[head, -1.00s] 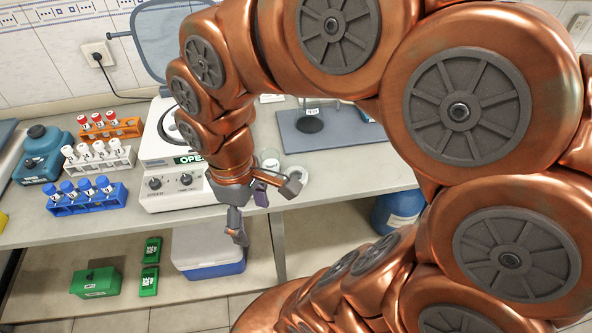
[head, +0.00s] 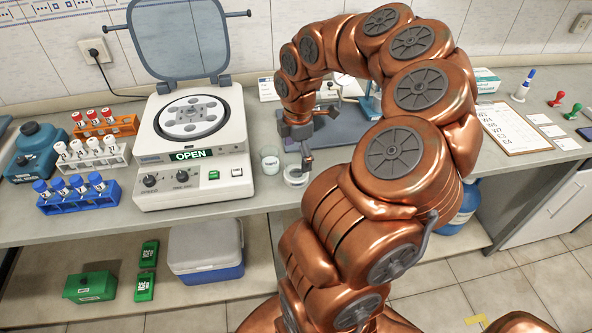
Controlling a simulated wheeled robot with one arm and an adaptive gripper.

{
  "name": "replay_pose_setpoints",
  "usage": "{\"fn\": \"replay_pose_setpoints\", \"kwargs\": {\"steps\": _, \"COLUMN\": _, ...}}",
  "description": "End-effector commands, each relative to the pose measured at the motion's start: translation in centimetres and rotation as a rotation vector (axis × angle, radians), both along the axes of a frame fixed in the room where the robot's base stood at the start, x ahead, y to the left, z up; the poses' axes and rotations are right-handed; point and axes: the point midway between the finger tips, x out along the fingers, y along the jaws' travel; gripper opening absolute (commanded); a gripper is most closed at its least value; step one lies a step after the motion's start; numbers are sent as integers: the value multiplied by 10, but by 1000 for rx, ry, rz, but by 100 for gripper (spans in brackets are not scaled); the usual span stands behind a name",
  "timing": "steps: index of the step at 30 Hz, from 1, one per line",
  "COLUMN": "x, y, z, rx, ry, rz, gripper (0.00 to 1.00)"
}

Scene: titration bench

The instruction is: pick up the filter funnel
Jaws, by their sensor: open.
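I cannot make out a filter funnel for certain. A small white round open vessel (head: 296,177) stands near the bench's front edge, just below my gripper, and may be the funnel; its lower part is too small to read. My gripper (head: 317,138) is open and empty at the end of the bent arm. One finger points down just above the white vessel, apart from it as far as I can tell. The other finger reaches out to the right over a grey stand base. A small clear beaker (head: 270,160) stands left of the white vessel.
An open centrifuge (head: 190,140) stands left of the beaker. Racks of tubes with blue (head: 78,195), white (head: 92,155) and red (head: 105,126) caps stand further left. The grey stand base (head: 345,128) is partly behind my arm. A clipboard (head: 512,128) lies at the right.

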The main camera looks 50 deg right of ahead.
Motion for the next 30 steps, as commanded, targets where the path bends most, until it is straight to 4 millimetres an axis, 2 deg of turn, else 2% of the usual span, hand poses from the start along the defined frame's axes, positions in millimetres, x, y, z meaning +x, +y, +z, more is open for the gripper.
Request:
{"fn": "replay_pose_setpoints", "kwargs": {"steps": 5, "x": -1, "y": 0, "z": -11, "rx": 1, "ry": 3, "rz": -2, "gripper": 100}}
{"fn": "replay_pose_setpoints", "kwargs": {"steps": 18, "x": -2, "y": 1, "z": -54, "rx": 2, "ry": 5, "rz": -2, "gripper": 100}}
{"fn": "replay_pose_setpoints", "kwargs": {"steps": 28, "x": -1, "y": 1, "z": -58, "rx": 1, "ry": 1, "rz": -3, "gripper": 100}}
{"fn": "replay_pose_setpoints", "kwargs": {"steps": 30, "x": -1, "y": 1, "z": -58, "rx": 1, "ry": 1, "rz": -3, "gripper": 92}}
